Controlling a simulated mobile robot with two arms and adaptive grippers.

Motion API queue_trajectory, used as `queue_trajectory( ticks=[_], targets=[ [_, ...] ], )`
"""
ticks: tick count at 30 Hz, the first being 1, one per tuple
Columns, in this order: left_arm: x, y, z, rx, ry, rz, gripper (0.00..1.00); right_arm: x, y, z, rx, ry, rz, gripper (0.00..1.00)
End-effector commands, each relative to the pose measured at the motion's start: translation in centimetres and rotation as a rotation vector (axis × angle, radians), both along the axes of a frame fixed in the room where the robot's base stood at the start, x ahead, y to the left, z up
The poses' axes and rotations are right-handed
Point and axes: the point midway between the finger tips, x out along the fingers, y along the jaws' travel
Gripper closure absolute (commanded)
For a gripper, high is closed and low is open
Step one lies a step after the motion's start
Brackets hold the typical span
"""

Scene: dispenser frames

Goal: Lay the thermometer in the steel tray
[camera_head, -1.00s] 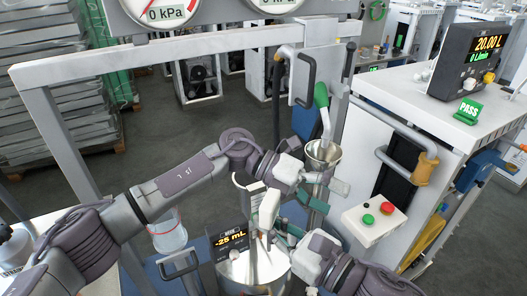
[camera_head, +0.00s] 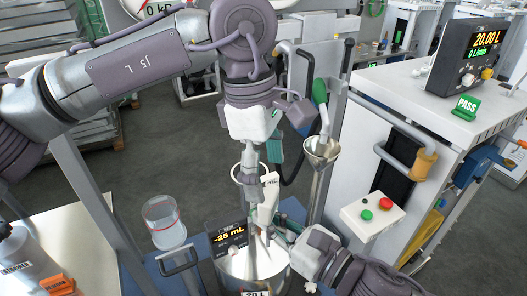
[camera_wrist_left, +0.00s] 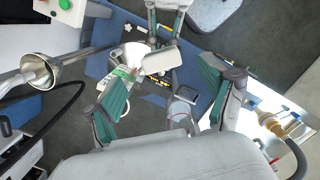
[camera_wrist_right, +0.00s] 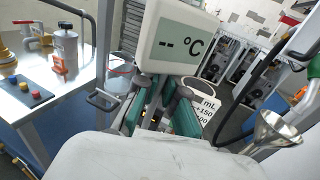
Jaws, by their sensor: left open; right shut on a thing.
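The thermometer, a white box with a "-- °C" display (camera_wrist_right: 182,42), fills the upper middle of the right wrist view. My right gripper (camera_wrist_right: 160,108) is shut on it below the display. In the left wrist view the thermometer (camera_wrist_left: 162,60) is a pale box beyond my left fingers. My left gripper (camera_wrist_left: 168,92) is open, its green-padded fingers spread wide with nothing between them. In the head view my left gripper (camera_head: 262,165) hangs above my right gripper (camera_head: 278,228), and they partly hide the thermometer. I cannot pick out the steel tray with certainty.
A round steel vessel (camera_head: 253,268) with a "-25 mL" display (camera_head: 229,239) stands below the grippers. A steel funnel (camera_head: 322,150) and a button box (camera_head: 373,211) are to the right. A clear jug (camera_head: 164,222) and a pale bench (camera_head: 85,235) are to the left.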

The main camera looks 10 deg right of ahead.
Motion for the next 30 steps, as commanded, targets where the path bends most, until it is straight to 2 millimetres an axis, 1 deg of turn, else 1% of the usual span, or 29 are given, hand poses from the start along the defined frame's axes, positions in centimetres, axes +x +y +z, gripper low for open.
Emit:
queue_trajectory(
  ticks=[1,6,12,18,26,30],
  targets=[
    [-0.1,-0.1,-1.1,0.001,0.002,-0.001,0.17,0.0,0.0,0.0,0.001,-0.001,0.0,1.0],
    [-0.3,-0.5,-4.3,0.001,0.003,0.001,0.17,0.0,0.0,0.0,0.001,-0.001,0.0,1.0],
    [-0.5,-0.9,-7.0,0.0,0.004,0.001,0.17,0.0,0.0,0.0,0.001,-0.001,0.0,1.0],
    [-0.6,-1.1,-8.0,-0.003,0.002,0.001,0.17,0.0,0.0,0.0,0.001,-0.001,0.0,1.0],
    [-0.6,-1.1,-8.1,-0.003,0.002,0.001,0.17,0.0,0.0,0.0,0.001,-0.001,0.0,1.0],
    [-0.6,-1.1,-8.1,-0.003,0.002,0.001,0.4,0.0,0.0,0.0,0.001,-0.001,0.0,1.0]
  ],
)
